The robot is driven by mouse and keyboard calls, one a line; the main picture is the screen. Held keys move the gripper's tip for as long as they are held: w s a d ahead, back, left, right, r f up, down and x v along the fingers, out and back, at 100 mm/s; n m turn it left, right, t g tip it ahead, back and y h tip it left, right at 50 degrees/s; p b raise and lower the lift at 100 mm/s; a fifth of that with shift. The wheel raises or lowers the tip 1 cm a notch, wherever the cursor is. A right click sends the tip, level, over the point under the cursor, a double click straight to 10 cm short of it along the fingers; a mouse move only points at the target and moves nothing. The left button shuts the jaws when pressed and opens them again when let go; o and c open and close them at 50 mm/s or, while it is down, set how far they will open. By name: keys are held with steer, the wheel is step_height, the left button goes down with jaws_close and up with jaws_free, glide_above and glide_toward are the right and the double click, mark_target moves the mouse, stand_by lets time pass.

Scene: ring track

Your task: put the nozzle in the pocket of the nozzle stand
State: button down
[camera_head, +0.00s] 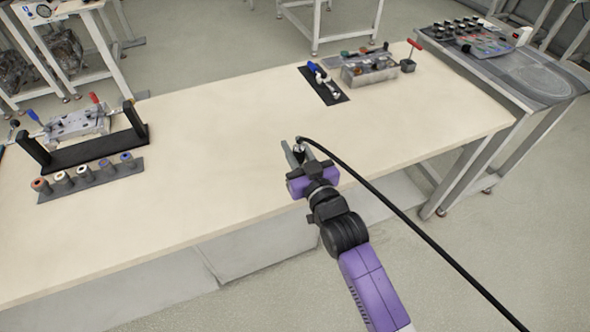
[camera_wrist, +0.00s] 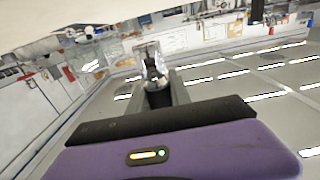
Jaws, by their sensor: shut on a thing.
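My gripper (camera_head: 294,153) is shut on the nozzle (camera_head: 300,149), above the near middle of the bench. A black hose (camera_head: 400,215) runs from the nozzle down to the lower right. In the wrist view the nozzle (camera_wrist: 152,62) shows as a shiny metal piece with a dark lower part between the fingers. I cannot tell for sure which thing is the nozzle stand. A small dark block (camera_head: 408,67) with a red-handled piece upright in it stands at the bench's far right. No pocket can be made out clearly.
A grey box with small parts (camera_head: 368,72) and a black plate with a blue-handled clamp (camera_head: 326,91) sit at the back right. A black two-post frame (camera_head: 95,150) and a rack of several rollers (camera_head: 90,181) are left. The bench middle (camera_head: 220,130) is clear.

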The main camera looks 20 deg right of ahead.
step_height(320, 180, down, 8)
steer(key=shift+f, duration=0.25)
steer(key=shift+f+b, duration=0.15)
steer(key=shift+b, duration=0.15)
steer(key=c, duration=1.2)
jaws_free()
steer(key=shift+r, duration=0.2)
steer(key=s+b, duration=0.1)
steer(key=s, duration=1.1)
